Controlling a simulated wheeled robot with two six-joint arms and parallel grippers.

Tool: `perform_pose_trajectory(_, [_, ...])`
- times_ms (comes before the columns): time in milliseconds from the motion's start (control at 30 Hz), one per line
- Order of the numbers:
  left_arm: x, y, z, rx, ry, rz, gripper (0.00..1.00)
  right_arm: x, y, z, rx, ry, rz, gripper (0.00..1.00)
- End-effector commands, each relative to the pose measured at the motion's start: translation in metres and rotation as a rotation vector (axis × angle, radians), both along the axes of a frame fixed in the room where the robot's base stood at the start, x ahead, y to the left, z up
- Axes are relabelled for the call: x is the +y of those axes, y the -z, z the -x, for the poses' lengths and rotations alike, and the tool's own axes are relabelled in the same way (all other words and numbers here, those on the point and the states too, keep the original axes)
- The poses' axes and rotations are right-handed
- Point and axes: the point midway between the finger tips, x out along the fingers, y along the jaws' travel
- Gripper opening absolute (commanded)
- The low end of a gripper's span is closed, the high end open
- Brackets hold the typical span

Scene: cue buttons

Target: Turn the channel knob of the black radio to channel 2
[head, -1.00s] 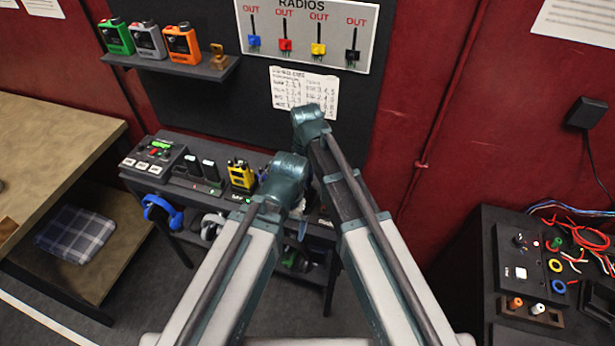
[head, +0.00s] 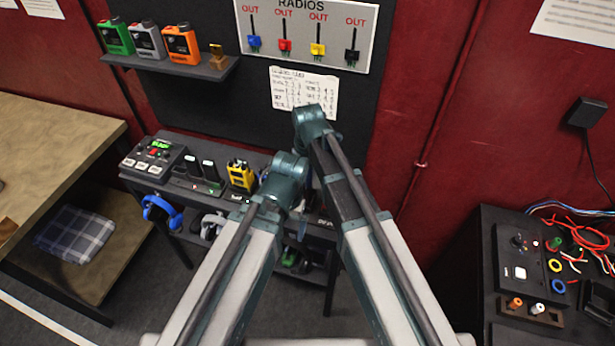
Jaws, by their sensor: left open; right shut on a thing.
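Two small black upright units that look like radios, one at left (head: 192,165) and one at right (head: 211,170), stand on the bench in the head view. I cannot make out a channel knob on either. A yellow radio (head: 241,175) stands to their right. My two arms reach toward the bench just right of the yellow radio. Their forward links hide both grippers and whatever is at them, so I see no fingertips and no held thing. Any black radio behind the arms is hidden too.
A button box (head: 154,160) is at the bench's left end. Blue headphones (head: 163,209) hang below. A shelf (head: 185,68) holds green, grey and orange units. A hook board (head: 305,30) and a paper chart (head: 303,90) hang behind. A black console (head: 520,240) with wires stands right.

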Motion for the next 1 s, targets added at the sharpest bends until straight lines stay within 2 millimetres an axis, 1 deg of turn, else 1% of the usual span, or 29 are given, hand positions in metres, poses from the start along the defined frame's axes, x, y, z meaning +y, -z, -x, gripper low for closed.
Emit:
perform_pose_trajectory(133, [0.0, 0.0, 0.0, 0.0, 0.0, 0.0, 1.0, 0.0001, 0.0, -0.0003, -0.001, -0.07, -0.001, 0.0])
perform_pose_trajectory(333, [0.0, 0.0, 0.0, 0.0, 0.0, 0.0, 1.0, 0.0002, 0.0, -0.0004, -0.001, -0.126, -0.001, 0.0])
perform_pose_trajectory(867, [0.0, 0.0, 0.0, 0.0, 0.0, 0.0, 1.0, 0.0003, 0.0, -0.0002, -0.001, -0.147, -0.001, 0.0])
perform_pose_trajectory(900, [0.0, 0.0, 0.0, 0.0, 0.0, 0.0, 1.0, 0.0003, 0.0, -0.0002, -0.001, -0.147, -0.001, 0.2])
perform_pose_trajectory(967, [0.0, 0.0, 0.0, 0.0, 0.0, 0.0, 1.0, 0.0003, 0.0, -0.0002, -0.001, -0.147, -0.001, 0.31])
perform_pose_trajectory(1000, [0.0, 0.0, 0.0, 0.0, 0.0, 0.0, 1.0, 0.0003, 0.0, -0.0002, 0.0, -0.147, -0.001, 0.38])
